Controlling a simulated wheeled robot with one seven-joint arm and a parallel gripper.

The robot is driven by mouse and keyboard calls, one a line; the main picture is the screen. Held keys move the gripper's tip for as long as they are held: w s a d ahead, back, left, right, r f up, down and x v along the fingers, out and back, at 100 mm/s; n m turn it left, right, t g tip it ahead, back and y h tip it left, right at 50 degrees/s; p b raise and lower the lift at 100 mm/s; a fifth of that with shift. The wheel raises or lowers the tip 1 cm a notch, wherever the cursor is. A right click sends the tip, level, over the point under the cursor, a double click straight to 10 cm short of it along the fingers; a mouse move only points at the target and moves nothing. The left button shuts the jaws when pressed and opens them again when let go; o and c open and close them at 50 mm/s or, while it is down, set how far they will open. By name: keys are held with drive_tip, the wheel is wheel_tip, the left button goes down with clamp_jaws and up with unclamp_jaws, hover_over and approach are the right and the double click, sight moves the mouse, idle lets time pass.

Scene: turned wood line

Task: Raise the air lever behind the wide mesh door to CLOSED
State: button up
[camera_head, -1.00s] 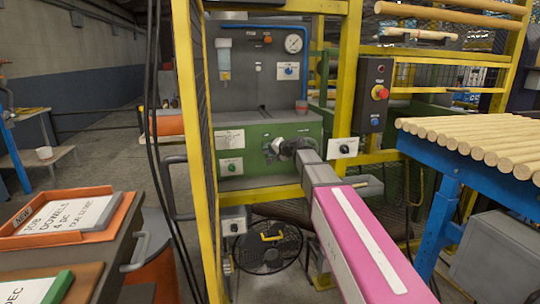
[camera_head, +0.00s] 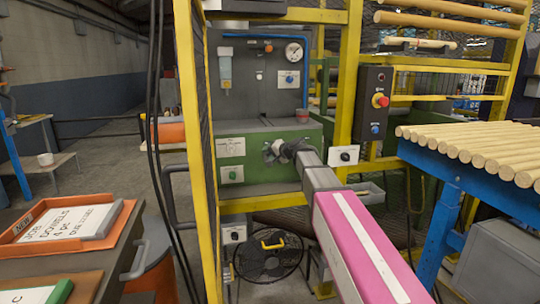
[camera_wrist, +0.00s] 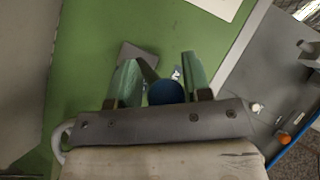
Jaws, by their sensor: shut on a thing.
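My gripper (camera_head: 276,151) reaches through the yellow-framed opening to the front of a green cabinet (camera_head: 258,180). In the wrist view my gripper (camera_wrist: 158,64) has its green fingers on either side of a round dark blue knob (camera_wrist: 166,93), shut on it. The knob appears to be the air lever's end; its shaft is mostly hidden, and so is any CLOSED mark. In the head view my gripper hides the lever. The mesh door (camera_head: 203,130) appears to stand open at the left, seen nearly edge-on.
A yellow post (camera_head: 348,80) and a control box with a red button (camera_head: 375,105) stand close right of my arm. A blue-framed rack of dowels (camera_head: 425,150) is further right. A fan (camera_head: 268,262) sits below. An orange tray (camera_head: 110,222) is at front left.

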drive_tip(key=o, duration=1.1)
drive_tip(key=shift+w+r, duration=0.15)
drive_tip(key=shift+w, duration=0.2)
drive_tip(key=shift+s, duration=0.1)
drive_tip(key=shift+s+d, duration=0.25)
drive_tip(key=v, duration=1)
